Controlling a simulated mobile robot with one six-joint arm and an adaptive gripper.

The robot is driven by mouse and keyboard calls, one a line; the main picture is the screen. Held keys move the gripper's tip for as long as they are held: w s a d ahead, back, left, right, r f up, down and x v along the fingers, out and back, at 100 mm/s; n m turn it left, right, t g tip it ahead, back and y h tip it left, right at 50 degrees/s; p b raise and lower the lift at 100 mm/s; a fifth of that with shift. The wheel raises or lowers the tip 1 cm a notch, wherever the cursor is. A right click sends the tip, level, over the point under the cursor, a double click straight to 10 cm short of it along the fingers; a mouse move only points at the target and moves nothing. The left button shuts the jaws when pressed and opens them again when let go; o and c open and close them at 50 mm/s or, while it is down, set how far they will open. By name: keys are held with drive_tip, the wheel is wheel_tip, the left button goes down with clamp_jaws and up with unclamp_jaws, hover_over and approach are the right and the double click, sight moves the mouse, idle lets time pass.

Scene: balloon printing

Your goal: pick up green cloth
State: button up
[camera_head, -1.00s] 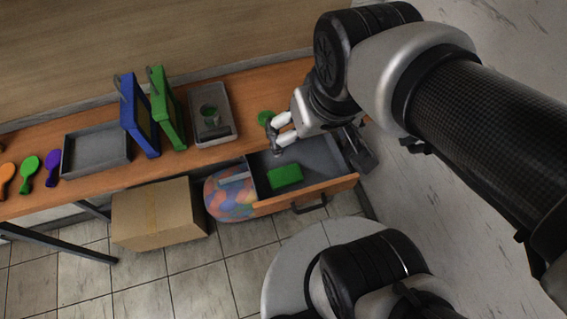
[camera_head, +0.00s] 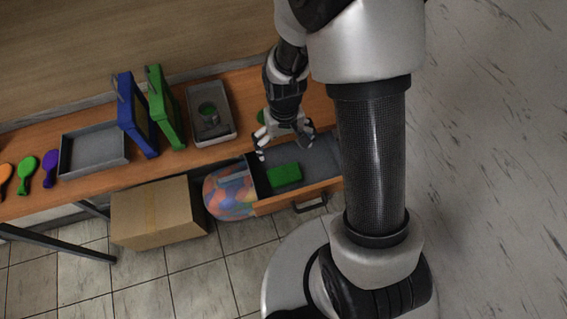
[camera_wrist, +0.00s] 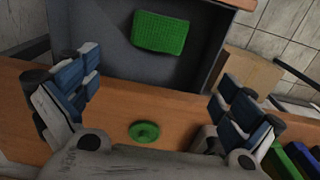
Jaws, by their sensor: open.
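The green cloth (camera_head: 284,174) lies folded as a flat rectangle on the floor of the open drawer (camera_head: 321,157). In the wrist view the cloth (camera_wrist: 160,33) is at the top middle, inside the grey drawer (camera_wrist: 110,62). My gripper (camera_head: 285,148) is open and empty, above the back part of the drawer, with the cloth toward the front. In the wrist view its two fingers (camera_wrist: 150,105) stand wide apart, and the cloth is beyond them, not between them.
A green ring-like object (camera_wrist: 144,132) lies on the tabletop behind the drawer. A grey tray (camera_head: 212,130), a green frame (camera_head: 166,108) and a blue frame (camera_head: 137,115) stand left on the table. A cardboard box (camera_head: 158,212) and a bag of balloons (camera_head: 230,194) are beside the drawer.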

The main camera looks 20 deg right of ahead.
drive_tip(key=b, duration=0.3)
hover_over(286, 173)
drive_tip(key=f, duration=1)
drive_tip(key=shift+w+a+f, duration=0.2)
drive_tip(key=shift+w, duration=0.1)
drive_tip(key=f, duration=0.1)
drive_tip(key=f+b, duration=0.1)
drive_tip(key=f, duration=0.1)
drive_tip(key=f+b, duration=0.1)
drive_tip(key=shift+s+d+f, duration=0.15)
drive_tip(key=shift+s+f, duration=0.25)
drive_tip(key=shift+w+f, duration=0.1)
drive_tip(key=shift+f, duration=0.2)
drive_tip(key=shift+r, duration=0.1)
drive_tip(key=shift+c, duration=0.4)
drive_tip(key=c, duration=0.6)
drive_tip(key=shift+r, duration=0.1)
